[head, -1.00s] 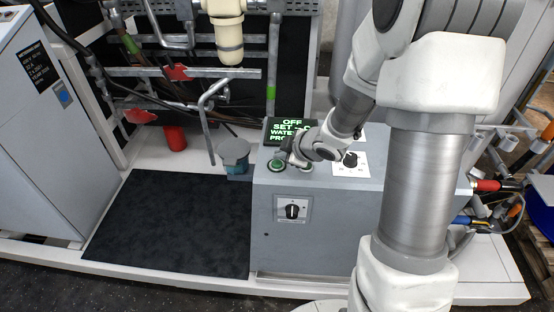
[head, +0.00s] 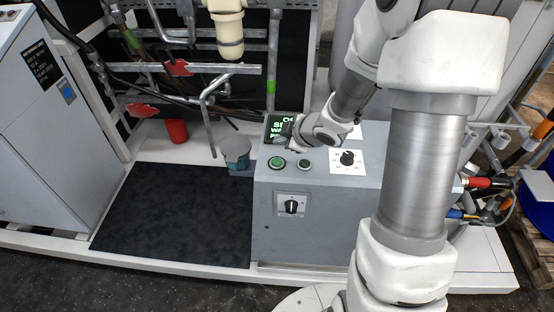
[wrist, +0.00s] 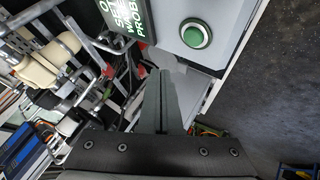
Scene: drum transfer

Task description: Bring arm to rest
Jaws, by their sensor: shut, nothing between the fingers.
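My gripper (wrist: 162,88) is shut and empty in the wrist view, its two fingers lying together. In the head view my arm reaches over the grey control box (head: 325,215), and my gripper end (head: 291,138) hangs above its top near the display, partly hidden by my wrist. One green button also shows in the wrist view (wrist: 195,34). The green-lit display (wrist: 126,20) stands beside it; my wrist covers part of its text in the head view.
A white-plated dial (head: 347,159) is on the box top and a black knob (head: 291,206) on its front. A teal-grey cup (head: 236,154) stands left of the box. Pipes and red valve handles (head: 142,110) are behind. A dark mat (head: 172,220) lies clear at left.

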